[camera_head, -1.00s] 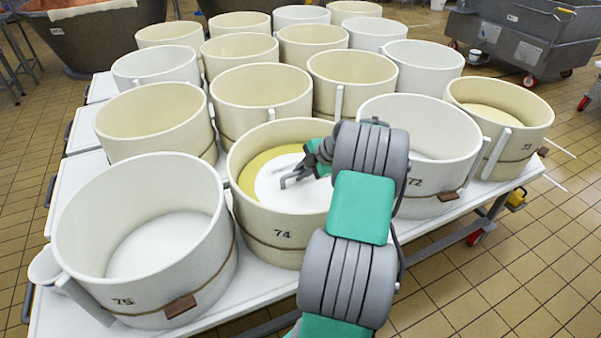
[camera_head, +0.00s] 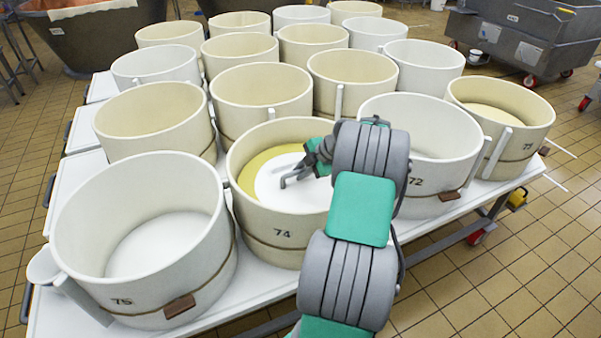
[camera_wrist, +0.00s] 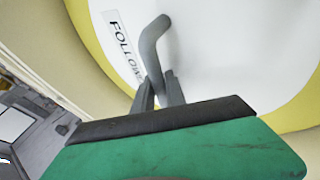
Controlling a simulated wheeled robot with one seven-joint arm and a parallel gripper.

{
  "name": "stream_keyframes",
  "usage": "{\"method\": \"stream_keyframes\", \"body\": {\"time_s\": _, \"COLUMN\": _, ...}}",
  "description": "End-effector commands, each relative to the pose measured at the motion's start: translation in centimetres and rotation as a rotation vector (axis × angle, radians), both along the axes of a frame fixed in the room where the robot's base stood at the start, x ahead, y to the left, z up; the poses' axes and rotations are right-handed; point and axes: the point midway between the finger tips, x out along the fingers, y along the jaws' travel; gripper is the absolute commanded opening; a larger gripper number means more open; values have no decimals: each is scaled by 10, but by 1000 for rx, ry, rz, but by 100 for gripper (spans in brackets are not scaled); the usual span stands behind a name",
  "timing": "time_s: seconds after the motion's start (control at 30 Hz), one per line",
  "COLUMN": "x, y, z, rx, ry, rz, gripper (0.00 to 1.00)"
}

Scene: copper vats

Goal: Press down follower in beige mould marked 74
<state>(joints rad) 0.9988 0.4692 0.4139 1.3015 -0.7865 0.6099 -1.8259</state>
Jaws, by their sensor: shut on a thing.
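The beige mould marked 74 (camera_head: 264,232) stands at the front middle of the white table. Inside it lies a round white follower (camera_head: 290,196), with a yellow band showing around its edge. The follower also shows in the wrist view (camera_wrist: 220,50), with a label reading "FOLLOW…" and a bent grey handle (camera_wrist: 152,45). My gripper (camera_head: 290,180) is inside the mould's rim, over the follower. In the wrist view its fingers (camera_wrist: 160,92) are shut on the handle. My arm hides the right part of mould 74.
Mould 75 (camera_head: 150,285) stands close at the left, and white mould 72 (camera_head: 440,205) at the right. A beige mould (camera_head: 530,142) at the far right has a yellowish content. Several more moulds fill the table behind. Tiled floor (camera_head: 470,300) is clear at the front right.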

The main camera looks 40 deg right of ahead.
Motion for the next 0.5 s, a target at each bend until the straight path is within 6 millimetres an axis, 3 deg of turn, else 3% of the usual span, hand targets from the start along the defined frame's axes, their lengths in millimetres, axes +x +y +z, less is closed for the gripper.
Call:
{"method": "stream_keyframes", "body": {"time_s": 0.03, "x": -4, "y": 4, "z": -9, "rx": 17, "ry": 16, "rz": -2, "gripper": 0}}
{"method": "stream_keyframes", "body": {"time_s": 0.07, "x": -4, "y": 4, "z": -9, "rx": 17, "ry": 16, "rz": -2, "gripper": 19}}
{"method": "stream_keyframes", "body": {"time_s": 0.1, "x": -4, "y": 4, "z": -9, "rx": 15, "ry": 15, "rz": -2, "gripper": 22}}
{"method": "stream_keyframes", "body": {"time_s": 0.33, "x": -3, "y": 3, "z": -7, "rx": 12, "ry": 13, "rz": 0, "gripper": 41}}
{"method": "stream_keyframes", "body": {"time_s": 0.5, "x": -3, "y": 3, "z": -6, "rx": 12, "ry": 12, "rz": 0, "gripper": 42}}
